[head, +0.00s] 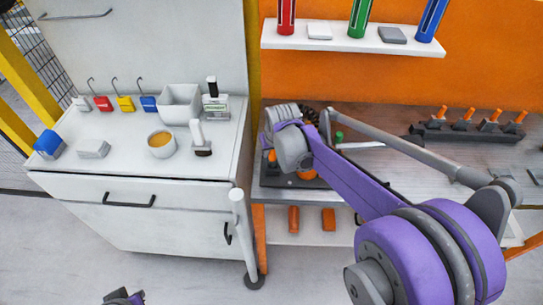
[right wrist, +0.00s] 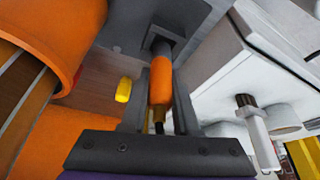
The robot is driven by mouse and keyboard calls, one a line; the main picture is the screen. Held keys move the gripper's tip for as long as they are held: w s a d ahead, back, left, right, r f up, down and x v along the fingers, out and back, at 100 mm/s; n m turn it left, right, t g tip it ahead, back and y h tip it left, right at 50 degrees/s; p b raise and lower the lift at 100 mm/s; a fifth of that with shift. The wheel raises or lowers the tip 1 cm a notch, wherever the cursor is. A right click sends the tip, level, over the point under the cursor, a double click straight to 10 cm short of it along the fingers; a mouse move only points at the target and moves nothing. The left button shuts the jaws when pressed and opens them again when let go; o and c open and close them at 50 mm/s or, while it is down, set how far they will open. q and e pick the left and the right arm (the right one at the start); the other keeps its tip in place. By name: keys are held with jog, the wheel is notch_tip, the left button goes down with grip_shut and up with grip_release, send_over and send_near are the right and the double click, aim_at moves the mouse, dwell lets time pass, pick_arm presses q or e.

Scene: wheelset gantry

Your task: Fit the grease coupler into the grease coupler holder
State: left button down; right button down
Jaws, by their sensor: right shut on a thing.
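In the right wrist view my right gripper (right wrist: 160,88) is shut on an orange cylindrical piece with a dark lower end, which I take for the grease coupler (right wrist: 160,78). Its upper end is at a dark square socket in a grey block, which looks like the grease coupler holder (right wrist: 158,36). I cannot tell whether the end is inside the socket or just in front of it. In the head view my right wrist covers the gripper and the coupler over the workbench. A small part of my left gripper (head: 125,297) shows at the bottom edge; its jaws are unclear.
A large orange rounded body (right wrist: 40,45) is close on the left in the right wrist view, with a yellow piece (right wrist: 124,89) beyond. The white cabinet (head: 60,178) stands left of the bench. A dark rack (head: 465,132) with several orange-topped pieces stands at the bench's right.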

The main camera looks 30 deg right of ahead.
jog(key=shift+s+f, duration=0.15)
jog(key=shift+f, duration=0.5)
jog(key=shift+s+a+f, duration=0.2)
jog(key=shift+s, duration=0.1)
jog(key=shift+f, duration=0.15)
jog(key=shift+w+d, duration=0.1)
jog(key=c, duration=1)
grip_release()
jog(key=shift+w+f, duration=0.1)
jog(key=shift+c, duration=0.2)
jog(key=o, duration=0.4)
jog(key=shift+w+d, duration=0.1)
jog(key=shift+w, duration=0.2)
pick_arm(q)
jog(key=shift+f, duration=0.1)
pick_arm(e)
jog(key=shift+s, duration=0.1)
